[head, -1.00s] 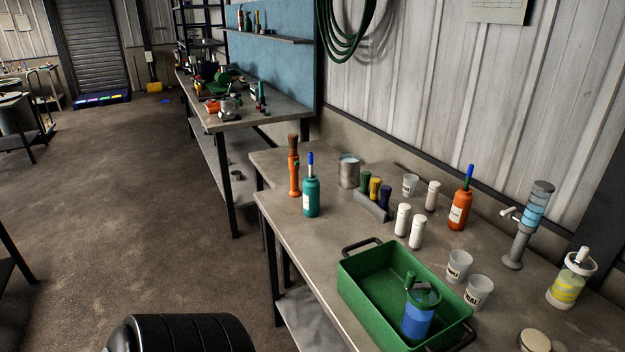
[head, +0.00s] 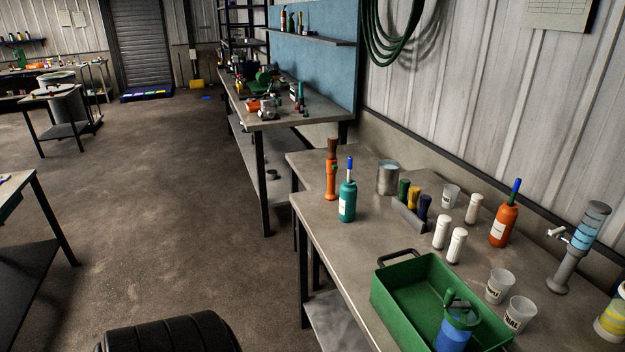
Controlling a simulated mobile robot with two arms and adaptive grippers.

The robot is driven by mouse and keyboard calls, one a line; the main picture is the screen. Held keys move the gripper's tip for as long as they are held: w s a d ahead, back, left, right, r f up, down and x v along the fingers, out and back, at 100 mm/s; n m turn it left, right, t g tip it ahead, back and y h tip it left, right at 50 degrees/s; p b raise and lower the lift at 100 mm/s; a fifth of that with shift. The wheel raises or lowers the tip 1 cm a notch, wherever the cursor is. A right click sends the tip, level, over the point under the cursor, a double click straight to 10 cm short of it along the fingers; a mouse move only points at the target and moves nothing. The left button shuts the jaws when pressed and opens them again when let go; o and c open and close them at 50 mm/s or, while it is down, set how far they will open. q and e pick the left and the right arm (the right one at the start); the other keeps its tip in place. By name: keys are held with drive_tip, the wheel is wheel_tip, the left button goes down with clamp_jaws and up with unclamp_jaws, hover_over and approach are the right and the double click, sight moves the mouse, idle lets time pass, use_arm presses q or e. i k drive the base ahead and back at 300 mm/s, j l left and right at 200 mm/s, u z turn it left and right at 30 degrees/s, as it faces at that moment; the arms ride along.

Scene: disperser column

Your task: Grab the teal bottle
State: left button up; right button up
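The teal bottle (head: 347,204) stands upright near the left end of the near workbench (head: 325,235). It has a white label and a blue-tipped top. An orange tool with a brown top (head: 331,172) stands just behind it to the left, very close to it in the picture. Neither of my grippers shows in the head view.
A green tray (head: 393,296) holds a blue container with a green top (head: 455,333). White bottles (head: 441,233), cups (head: 499,286), an orange bottle (head: 503,225), a metal can (head: 388,178) and a dispenser column (head: 580,249) stand on the bench. Open floor (head: 170,220) lies left.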

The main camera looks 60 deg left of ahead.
sight(349, 193)
drive_tip(key=u, duration=0.4)
drive_tip(key=j+u, duration=0.1)
drive_tip(key=u, duration=0.7)
drive_tip(key=i+u, duration=0.1)
drive_tip(key=u, duration=0.25)
